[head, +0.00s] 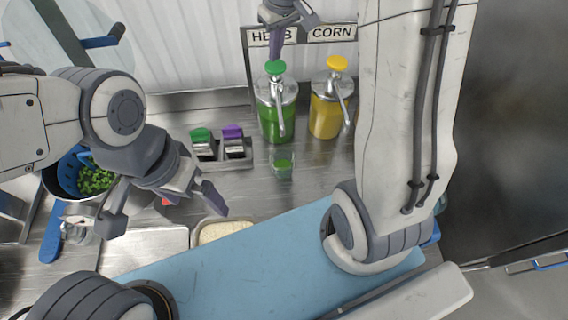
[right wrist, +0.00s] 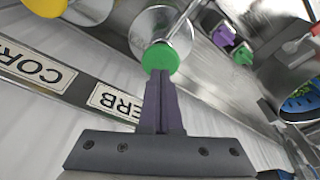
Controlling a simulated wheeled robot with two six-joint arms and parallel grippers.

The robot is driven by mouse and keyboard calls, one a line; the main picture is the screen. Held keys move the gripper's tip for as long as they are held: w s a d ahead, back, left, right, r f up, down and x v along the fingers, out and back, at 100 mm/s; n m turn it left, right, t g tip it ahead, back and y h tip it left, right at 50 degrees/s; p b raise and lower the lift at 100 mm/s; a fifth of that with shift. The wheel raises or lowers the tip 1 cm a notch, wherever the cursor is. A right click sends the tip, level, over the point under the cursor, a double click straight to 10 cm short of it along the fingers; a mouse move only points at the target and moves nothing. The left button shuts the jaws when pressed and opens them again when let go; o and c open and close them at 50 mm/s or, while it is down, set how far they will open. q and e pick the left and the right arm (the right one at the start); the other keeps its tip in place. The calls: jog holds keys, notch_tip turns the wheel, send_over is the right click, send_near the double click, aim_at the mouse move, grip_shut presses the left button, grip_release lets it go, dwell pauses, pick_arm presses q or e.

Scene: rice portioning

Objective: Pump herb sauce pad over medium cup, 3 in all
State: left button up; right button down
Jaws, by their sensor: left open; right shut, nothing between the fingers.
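The herb sauce pump (head: 278,105) is a clear jar of green sauce with a metal lid, a spout and a green pump pad (head: 275,68). The medium cup (head: 283,167) stands on the counter just in front of it, below the spout, with green in it. My right gripper (head: 274,58) is shut and empty, with its fingertips at the green pad. In the right wrist view the closed fingertips (right wrist: 160,78) meet the edge of the green pad (right wrist: 160,58); contact is hard to tell. My left gripper (head: 165,215) is open and empty over the left counter.
A corn sauce jar (head: 326,112) with a yellow pad stands right of the herb jar. A small holder with green and purple tops (head: 220,150) stands to the left. The blue mat (head: 250,275) is clear.

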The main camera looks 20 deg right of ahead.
aim_at(276, 65)
jog(key=shift+f, duration=0.15)
jog(key=shift+f+b, duration=1.35)
jog(key=shift+f, duration=0.45)
jog(key=shift+r, duration=0.1)
jog(key=shift+r+p, duration=1.7)
jog(key=shift+r, duration=0.15)
notch_tip(276, 65, up, 6)
jog(key=p, duration=0.5)
